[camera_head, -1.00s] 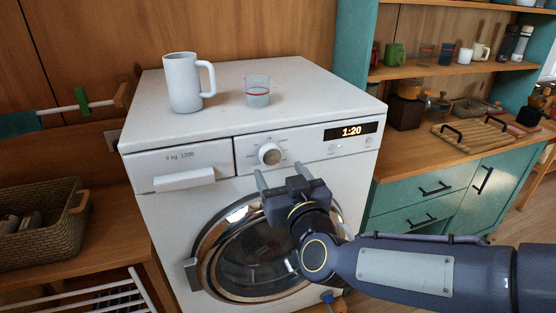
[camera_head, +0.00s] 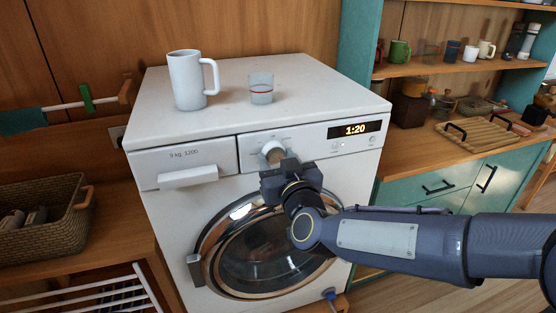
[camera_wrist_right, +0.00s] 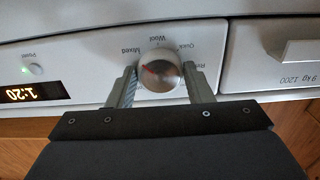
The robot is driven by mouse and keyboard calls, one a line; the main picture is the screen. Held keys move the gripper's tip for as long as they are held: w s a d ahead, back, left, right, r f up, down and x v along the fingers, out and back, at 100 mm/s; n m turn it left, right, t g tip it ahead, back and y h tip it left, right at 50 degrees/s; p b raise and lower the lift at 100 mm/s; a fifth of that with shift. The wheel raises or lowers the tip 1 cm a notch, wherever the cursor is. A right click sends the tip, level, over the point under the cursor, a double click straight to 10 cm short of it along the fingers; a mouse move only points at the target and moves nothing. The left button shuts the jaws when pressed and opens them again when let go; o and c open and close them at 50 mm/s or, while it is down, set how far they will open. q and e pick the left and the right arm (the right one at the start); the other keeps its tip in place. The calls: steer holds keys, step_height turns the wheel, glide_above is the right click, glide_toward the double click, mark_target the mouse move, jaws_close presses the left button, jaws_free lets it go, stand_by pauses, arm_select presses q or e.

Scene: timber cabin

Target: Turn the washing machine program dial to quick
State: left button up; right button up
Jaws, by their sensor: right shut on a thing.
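The white washing machine (camera_head: 165,262) stands in the middle of the head view. Its round program dial (camera_head: 270,149) is on the front panel, partly hidden by my right gripper (camera_head: 273,160). In the right wrist view, upside down, the silver dial (camera_wrist_right: 160,71) shows a red mark pointing left. The labels Quick (camera_wrist_right: 184,46), Wool and Mixed are readable around it; the mark is not at Quick. My right gripper (camera_wrist_right: 160,84) is shut on the dial, one finger on each side. My left gripper is not in view.
A white mug (camera_head: 187,82) and a small glass (camera_head: 261,90) stand on the machine's top. The display (camera_head: 354,129) reads 1:20. A wicker basket (camera_head: 38,240) is at left; a teal cabinet (camera_head: 425,190) is at right.

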steer(key=m+b, duration=0.2)
steer(key=m, duration=0.1)
steer(key=shift+f+b, duration=0.15)
steer(key=shift+b, duration=0.25)
steer(key=m+b, duration=0.3)
steer(key=m, duration=0.1)
steer(key=shift+a+m, duration=0.1)
steer(key=shift+m, duration=0.3)
steer(key=m+b, duration=0.2)
steer(key=m, duration=0.3)
steer(key=shift+b, duration=0.35)
steer(key=m+b, duration=0.1)
steer(key=m, duration=0.1)
steer(key=m+b, duration=0.1)
steer(key=m, duration=0.1)
steer(key=shift+r+m, duration=0.2)
steer(key=shift+m, duration=0.4)
steer(key=o, duration=1)
